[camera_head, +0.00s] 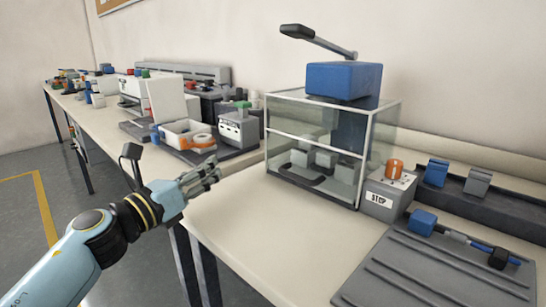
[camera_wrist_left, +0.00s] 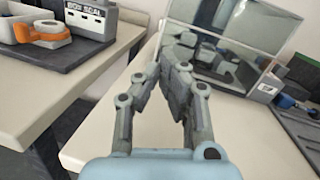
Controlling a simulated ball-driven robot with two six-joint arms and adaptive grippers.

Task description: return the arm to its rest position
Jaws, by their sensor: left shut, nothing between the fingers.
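My left gripper (camera_head: 207,174) is at the end of the blue arm that comes in from the lower left in the head view. It is shut with nothing between its fingers, over the left corner of the near table (camera_head: 235,217). In the left wrist view its fingers (camera_wrist_left: 168,72) come together at the tips and point toward the glass-sided press. My right gripper is not in view.
A glass-sided press (camera_head: 317,150) with a blue head and lever stands on the near table. A STOP box (camera_head: 386,192) and a grey ridged tray (camera_head: 425,275) are to its right. A tape holder (camera_head: 190,137) sits on the far bench. Open floor (camera_head: 40,225) lies at left.

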